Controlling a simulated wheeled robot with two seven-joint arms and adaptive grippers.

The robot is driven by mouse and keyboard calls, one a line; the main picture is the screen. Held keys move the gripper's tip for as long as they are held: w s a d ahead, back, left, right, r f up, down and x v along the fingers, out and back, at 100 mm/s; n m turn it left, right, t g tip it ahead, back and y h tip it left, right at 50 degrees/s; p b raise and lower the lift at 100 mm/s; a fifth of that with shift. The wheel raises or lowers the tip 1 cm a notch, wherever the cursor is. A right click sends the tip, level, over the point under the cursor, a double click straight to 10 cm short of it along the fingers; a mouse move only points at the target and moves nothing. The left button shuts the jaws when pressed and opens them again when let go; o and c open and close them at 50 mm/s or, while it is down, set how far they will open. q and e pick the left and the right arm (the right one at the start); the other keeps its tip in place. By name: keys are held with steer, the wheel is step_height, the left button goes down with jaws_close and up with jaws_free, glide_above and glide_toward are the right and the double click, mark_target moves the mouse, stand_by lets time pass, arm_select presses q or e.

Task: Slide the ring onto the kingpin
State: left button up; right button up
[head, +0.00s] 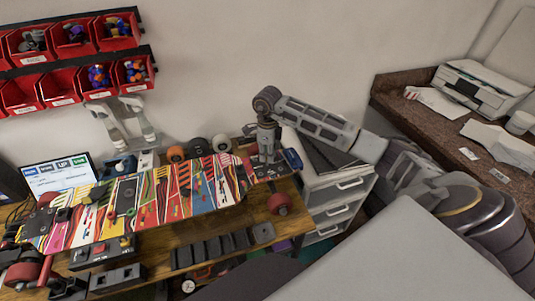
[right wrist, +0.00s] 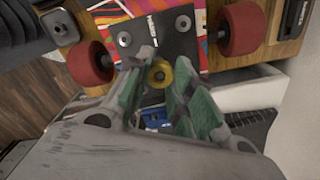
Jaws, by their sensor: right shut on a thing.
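My right gripper (head: 267,158) points down over the right end of the patterned skateboard deck (head: 205,185). In the right wrist view its green-padded fingers (right wrist: 160,80) are shut on a small yellow ring (right wrist: 160,72). The ring is in front of the dark truck baseplate (right wrist: 165,38), between two red wheels (right wrist: 240,28). The kingpin cannot be made out clearly, and I cannot tell whether the ring is around it or above it. The ring is too small to see in the head view. My left gripper is not in view.
The board lies on a wooden bench (head: 160,238). A dark slotted rack (head: 222,246) is in front of it. Wheels (head: 198,147) stand behind it. Red bins (head: 60,85) hang on the wall. A drawer cabinet (head: 338,195) stands right of the bench.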

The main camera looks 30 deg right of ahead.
steer(key=shift+f, duration=0.25)
stand_by(0.3)
steer(key=shift+f+b, duration=0.8)
stand_by(1.3)
steer(key=shift+f+b, duration=0.15)
steer(key=shift+b, duration=0.15)
steer(key=shift+f+b, duration=0.35)
steer(key=shift+f+b, duration=0.2)
steer(key=shift+b, duration=0.15)
stand_by(1.9)
